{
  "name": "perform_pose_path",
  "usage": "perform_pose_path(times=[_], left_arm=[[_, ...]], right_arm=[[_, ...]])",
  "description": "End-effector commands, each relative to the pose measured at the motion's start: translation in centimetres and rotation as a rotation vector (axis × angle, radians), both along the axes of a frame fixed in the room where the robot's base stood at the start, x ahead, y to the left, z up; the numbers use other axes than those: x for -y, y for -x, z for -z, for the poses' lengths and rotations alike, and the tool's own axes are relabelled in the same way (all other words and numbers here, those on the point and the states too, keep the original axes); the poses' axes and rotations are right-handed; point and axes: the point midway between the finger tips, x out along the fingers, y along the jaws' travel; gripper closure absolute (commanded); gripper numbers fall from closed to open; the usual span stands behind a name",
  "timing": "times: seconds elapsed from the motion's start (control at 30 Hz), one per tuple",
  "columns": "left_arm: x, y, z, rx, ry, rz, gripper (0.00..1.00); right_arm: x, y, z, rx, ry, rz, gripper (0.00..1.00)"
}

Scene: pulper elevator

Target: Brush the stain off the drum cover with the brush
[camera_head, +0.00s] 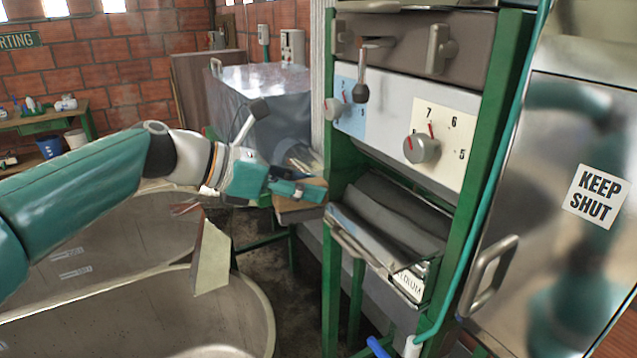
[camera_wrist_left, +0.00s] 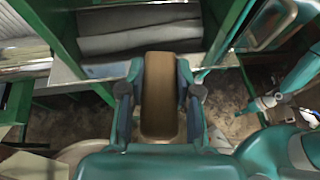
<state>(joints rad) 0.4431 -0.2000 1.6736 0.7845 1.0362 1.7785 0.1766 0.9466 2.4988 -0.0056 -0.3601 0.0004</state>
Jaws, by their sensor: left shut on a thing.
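My left gripper (camera_head: 300,190) is shut on the brush, beside the left green post of the machine. My right gripper cannot be made out clearly.
Green posts frame the opening, with a metal lip (camera_head: 365,245) in front. A dial (camera_head: 422,148) and a lever (camera_head: 361,90) stick out above. A steel door (camera_head: 560,200) with a handle stands at right. Large round vats (camera_head: 140,310) lie below my left arm.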

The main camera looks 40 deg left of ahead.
Motion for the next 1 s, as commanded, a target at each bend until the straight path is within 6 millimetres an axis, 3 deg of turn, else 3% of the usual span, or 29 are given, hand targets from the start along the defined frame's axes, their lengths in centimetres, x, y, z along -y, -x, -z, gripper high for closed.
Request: perform_pose_path(times=[0.5,1.0], left_arm=[[-2.0,4.6,-0.1,0.001,0.0,-0.003,0.95],[-2.0,5.0,-0.2,0.001,0.001,0.0,0.95]], right_arm=[[0.0,0.0,0.9,0.0,0.0,0.0,0.74],[0.0,0.0,0.9,0.0,0.0,0.0,0.74]])
